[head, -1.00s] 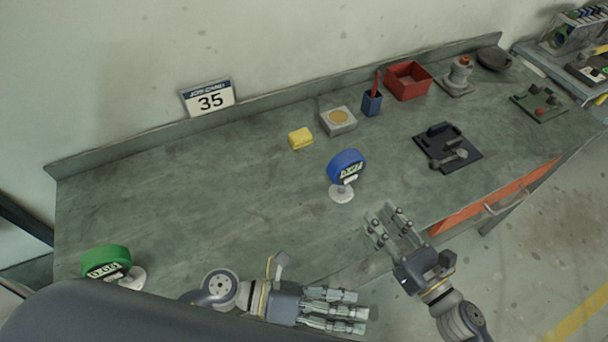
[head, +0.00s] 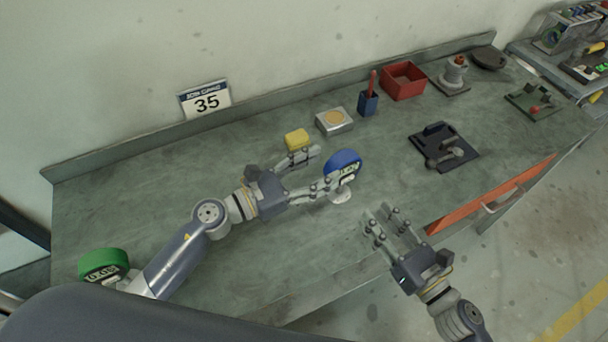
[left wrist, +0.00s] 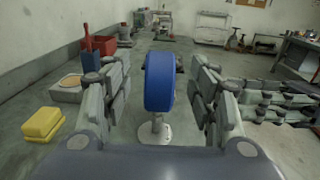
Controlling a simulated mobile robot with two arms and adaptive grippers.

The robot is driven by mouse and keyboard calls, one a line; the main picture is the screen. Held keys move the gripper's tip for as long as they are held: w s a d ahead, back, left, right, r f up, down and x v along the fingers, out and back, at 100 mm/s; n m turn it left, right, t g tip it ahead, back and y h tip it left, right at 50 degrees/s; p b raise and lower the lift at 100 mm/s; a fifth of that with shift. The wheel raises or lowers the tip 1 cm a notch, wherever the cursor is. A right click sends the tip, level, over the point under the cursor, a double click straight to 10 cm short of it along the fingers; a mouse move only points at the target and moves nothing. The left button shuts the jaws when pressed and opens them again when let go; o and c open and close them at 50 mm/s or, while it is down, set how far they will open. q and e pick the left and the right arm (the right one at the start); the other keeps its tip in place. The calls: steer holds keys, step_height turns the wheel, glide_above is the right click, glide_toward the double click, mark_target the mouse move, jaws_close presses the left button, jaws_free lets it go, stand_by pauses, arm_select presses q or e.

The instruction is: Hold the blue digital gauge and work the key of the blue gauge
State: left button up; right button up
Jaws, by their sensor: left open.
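The blue digital gauge (head: 345,163) stands upright on a pale round base (head: 341,196) near the middle of the bench. In the left wrist view the blue gauge (left wrist: 160,82) is seen edge-on, between my open fingers and ahead of the palm. My left gripper (head: 322,170) is open, with its fingers reaching toward the gauge from the left; I cannot tell whether they touch it. The gauge's key is too small to make out. My right gripper (head: 383,222) has its fingers spread at the bench's front edge, right of the gauge, and looks empty.
A yellow block (head: 296,139) lies close behind my left gripper. A grey box with a tan disc (head: 334,121), a blue holder (head: 368,103) and a red bin (head: 404,81) stand further back. A black fixture (head: 443,147) is to the right. A green gauge (head: 103,263) is at front left.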

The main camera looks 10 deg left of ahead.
mark_target(333, 163)
arm_select(q)
steer(key=x, duration=0.7)
steer(key=shift+s, duration=0.1)
jaws_close()
arm_select(e)
jaws_close()
stand_by(1.0)
